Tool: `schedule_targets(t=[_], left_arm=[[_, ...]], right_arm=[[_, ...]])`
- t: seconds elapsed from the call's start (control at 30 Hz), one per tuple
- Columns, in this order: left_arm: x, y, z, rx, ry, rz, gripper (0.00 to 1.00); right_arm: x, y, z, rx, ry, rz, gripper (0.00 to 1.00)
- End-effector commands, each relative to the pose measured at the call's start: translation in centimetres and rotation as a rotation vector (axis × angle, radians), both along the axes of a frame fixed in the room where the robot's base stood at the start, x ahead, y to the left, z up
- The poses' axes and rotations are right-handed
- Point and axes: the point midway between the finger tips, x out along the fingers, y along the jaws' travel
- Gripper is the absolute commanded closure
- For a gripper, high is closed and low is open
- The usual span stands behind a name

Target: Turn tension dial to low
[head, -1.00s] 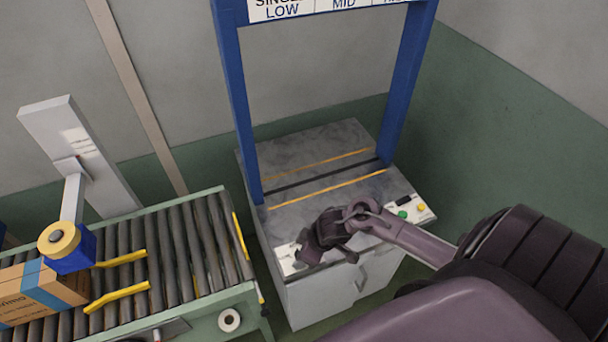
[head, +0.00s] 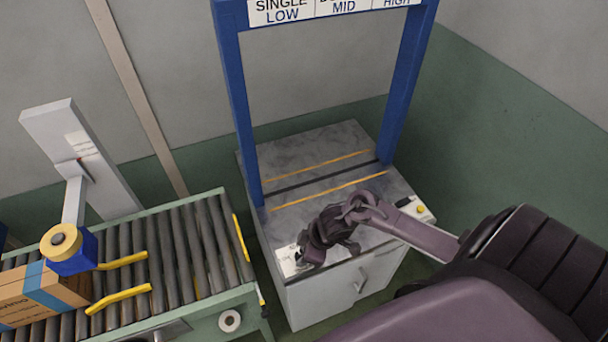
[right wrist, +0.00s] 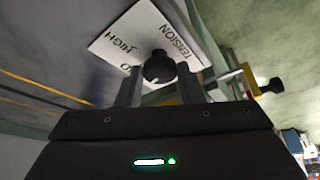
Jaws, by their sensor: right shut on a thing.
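The tension dial (right wrist: 159,66) is a small black knob on a white label plate (right wrist: 118,45) in the right wrist view. TENSION and HIGH can be read on the plate; another word is partly hidden. My right gripper (right wrist: 160,86) is shut on the dial, one finger on each side. In the head view, my right gripper (head: 302,259) is at the front left corner of the grey machine top, over the white plate (head: 287,261). The dial is hidden there by the gripper. My left gripper is not in view.
A roller conveyor (head: 205,245) at left carries a cardboard box (head: 35,298). A yellow button (head: 420,209) is at the cabinet's right.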

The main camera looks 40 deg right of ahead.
Motion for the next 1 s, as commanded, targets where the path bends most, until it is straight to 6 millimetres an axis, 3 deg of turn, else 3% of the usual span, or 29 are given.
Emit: schedule_targets(t=[0.27, 0.6, 1.0], left_arm=[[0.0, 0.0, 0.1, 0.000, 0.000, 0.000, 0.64], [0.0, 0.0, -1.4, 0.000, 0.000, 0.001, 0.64], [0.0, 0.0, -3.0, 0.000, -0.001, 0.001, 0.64]], right_arm=[[0.4, -0.4, 0.1, -0.006, -0.003, 0.259, 0.89], [0.7, -0.4, -0.1, -0.004, -0.004, 0.566, 0.89], [0.8, -0.4, 0.0, -0.002, -0.003, 0.795, 0.89]])
